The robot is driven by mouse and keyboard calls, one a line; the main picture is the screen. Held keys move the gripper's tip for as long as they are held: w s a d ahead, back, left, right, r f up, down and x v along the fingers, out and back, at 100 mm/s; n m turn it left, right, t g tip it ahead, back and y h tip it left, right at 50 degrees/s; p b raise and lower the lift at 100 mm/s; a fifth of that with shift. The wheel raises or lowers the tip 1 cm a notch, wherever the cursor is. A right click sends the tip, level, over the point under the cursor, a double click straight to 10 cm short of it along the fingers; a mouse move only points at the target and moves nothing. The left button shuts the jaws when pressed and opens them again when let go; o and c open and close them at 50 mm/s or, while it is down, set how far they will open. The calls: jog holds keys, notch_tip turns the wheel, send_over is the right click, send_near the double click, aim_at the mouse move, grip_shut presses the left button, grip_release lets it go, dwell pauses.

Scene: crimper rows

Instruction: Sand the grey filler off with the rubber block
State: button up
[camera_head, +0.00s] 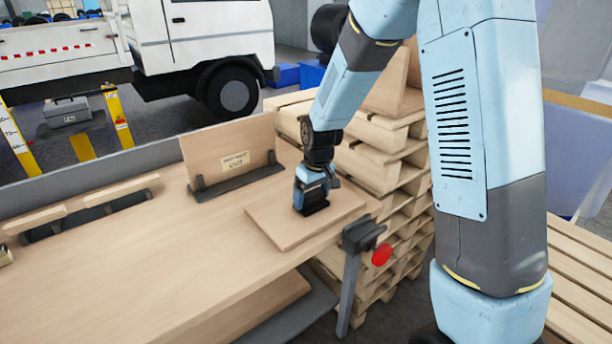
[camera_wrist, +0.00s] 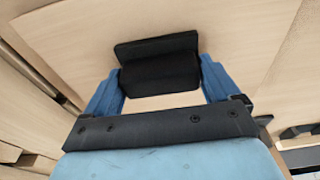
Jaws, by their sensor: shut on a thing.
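My gripper (camera_head: 314,190) points down over the wooden panel (camera_head: 275,228) near the right end of the workbench. It is shut on the black rubber block (camera_head: 313,209), which is at the panel's surface; I cannot tell whether it presses on it. In the wrist view the rubber block (camera_wrist: 158,65) sits between the two blue fingers of my gripper (camera_wrist: 160,85), with pale wood around it. I see no grey filler on the bare parts of the panel; the part under the block and gripper is hidden.
A clamp with a red knob (camera_head: 382,254) is at the bench's front right edge, close to the panel. An upright board with a label (camera_head: 236,160) stands in a dark holder behind. Stacked pallets (camera_head: 385,165) stand to the right.

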jog(key=shift+s+a+r, duration=0.1)
jog(key=shift+s+a, duration=0.1)
jog(key=shift+a, duration=0.2)
jog(key=shift+s+a+r, duration=0.1)
jog(key=shift+r, duration=0.15)
jog(key=shift+a+r, duration=0.1)
jog(key=shift+r, duration=3.5)
jog(key=shift+s, duration=0.1)
